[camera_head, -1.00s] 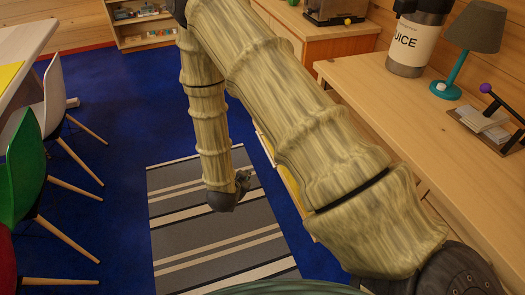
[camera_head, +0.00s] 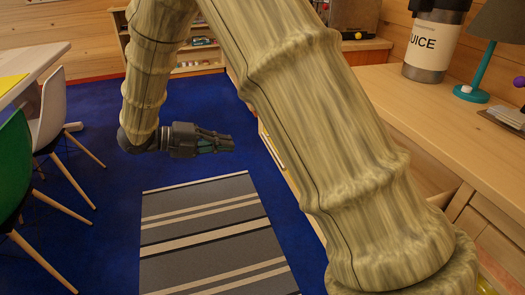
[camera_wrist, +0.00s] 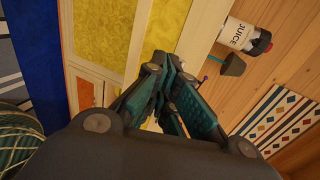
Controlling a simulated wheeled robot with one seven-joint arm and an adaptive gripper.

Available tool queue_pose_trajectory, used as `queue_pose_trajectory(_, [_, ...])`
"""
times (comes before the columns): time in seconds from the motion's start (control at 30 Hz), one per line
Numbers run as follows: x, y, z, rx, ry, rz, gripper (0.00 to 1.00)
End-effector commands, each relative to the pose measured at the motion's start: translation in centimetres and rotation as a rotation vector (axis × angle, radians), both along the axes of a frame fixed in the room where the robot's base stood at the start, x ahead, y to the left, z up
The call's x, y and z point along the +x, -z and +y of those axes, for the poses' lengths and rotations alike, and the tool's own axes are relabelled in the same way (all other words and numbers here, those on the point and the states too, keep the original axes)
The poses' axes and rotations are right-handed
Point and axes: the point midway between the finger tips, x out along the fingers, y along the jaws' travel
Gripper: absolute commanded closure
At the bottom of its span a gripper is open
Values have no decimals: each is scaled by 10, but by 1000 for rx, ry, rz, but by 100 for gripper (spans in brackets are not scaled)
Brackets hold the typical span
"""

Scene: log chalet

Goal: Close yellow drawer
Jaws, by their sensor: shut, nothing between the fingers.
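In the wrist view a yellow panel (camera_wrist: 100,28) in a pale wooden frame shows at the upper left, with a second yellow surface (camera_wrist: 160,28) to its right, nearer the counter top. I cannot tell which is the yellow drawer's front or how far it stands out. In the head view my arm hides most of the counter's front, and a bit of yellow (camera_head: 497,272) shows at the lower right. My gripper (camera_head: 231,144) is shut and empty, held over the blue floor and pointing right, toward the counter. In the wrist view its fingers (camera_wrist: 167,68) cover part of the furniture.
The wooden counter (camera_head: 405,95) carries a juice dispenser (camera_head: 431,47) and a teal lamp (camera_head: 478,72). A striped rug (camera_head: 205,235) lies on the blue floor. A white chair (camera_head: 52,115), a green chair (camera_head: 14,165) and a table (camera_head: 38,60) stand at the left.

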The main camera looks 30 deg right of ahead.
Motion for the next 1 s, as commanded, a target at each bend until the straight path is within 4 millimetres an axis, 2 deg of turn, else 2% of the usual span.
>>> queue_pose_trajectory(0.27, [-8, 10, -26, 3, 8, -1, 100])
queue_pose_trajectory(0.7, [-24, 32, -94, 2, 8, -1, 100])
queue_pose_trajectory(1.0, [-31, 30, -125, 1, 6, -2, 100])
